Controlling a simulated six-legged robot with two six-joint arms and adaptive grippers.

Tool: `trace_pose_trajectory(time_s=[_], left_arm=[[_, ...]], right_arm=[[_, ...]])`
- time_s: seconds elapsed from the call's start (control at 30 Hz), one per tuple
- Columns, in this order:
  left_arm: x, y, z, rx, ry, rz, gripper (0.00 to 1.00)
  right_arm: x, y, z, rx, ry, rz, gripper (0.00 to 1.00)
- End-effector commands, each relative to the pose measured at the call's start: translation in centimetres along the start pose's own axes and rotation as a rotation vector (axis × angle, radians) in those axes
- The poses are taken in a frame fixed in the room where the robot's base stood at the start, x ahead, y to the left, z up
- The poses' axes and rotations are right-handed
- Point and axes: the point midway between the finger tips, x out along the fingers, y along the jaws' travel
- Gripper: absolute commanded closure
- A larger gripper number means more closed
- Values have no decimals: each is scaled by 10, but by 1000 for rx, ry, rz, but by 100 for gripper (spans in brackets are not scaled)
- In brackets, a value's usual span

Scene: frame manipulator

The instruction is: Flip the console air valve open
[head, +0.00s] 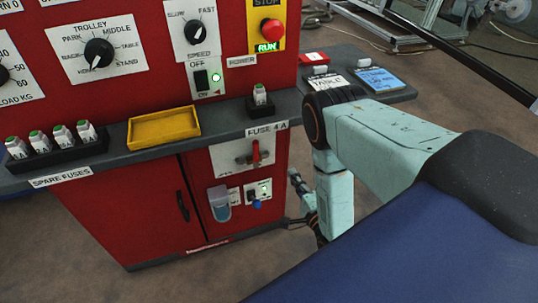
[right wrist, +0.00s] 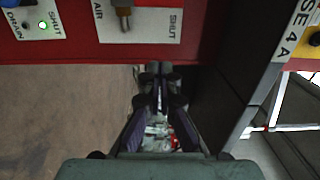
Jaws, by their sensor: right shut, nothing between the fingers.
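The air valve (head: 256,154) has a red handle on a white plate on the console's lower front, under the FUSE 4 A label. The handle looks roughly upright in the head view. The right wrist view shows the valve's brass-coloured part (right wrist: 123,14) at the top edge, with AIR and SHUT lettering beside it; the rest is cut off. My right gripper (head: 294,178) is to the right of the valve and a little lower, apart from it. Its fingertips (right wrist: 159,70) are together and empty. My left gripper is not in view.
Below the valve are a drain panel (head: 258,191) with a blue knob and green light, and a clear blue-tinted cup (head: 219,206). The grey ledge (head: 222,128) overhangs the valve and holds a yellow tray (head: 164,128) and fuses.

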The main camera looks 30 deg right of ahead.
Motion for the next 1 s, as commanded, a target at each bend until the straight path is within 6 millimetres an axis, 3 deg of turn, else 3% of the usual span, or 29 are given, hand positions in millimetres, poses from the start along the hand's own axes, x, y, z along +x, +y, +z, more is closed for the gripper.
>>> trace_pose_trajectory(time_s=[0.17,0.67,0.8,1.0], left_arm=[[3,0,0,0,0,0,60],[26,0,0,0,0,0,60],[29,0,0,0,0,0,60],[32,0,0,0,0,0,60]], right_arm=[[14,0,-1,-1,-1,-3,100],[105,0,-1,-1,-2,-5,100],[107,1,22,-1,-6,1,100],[110,0,36,-1,-3,0,100]])
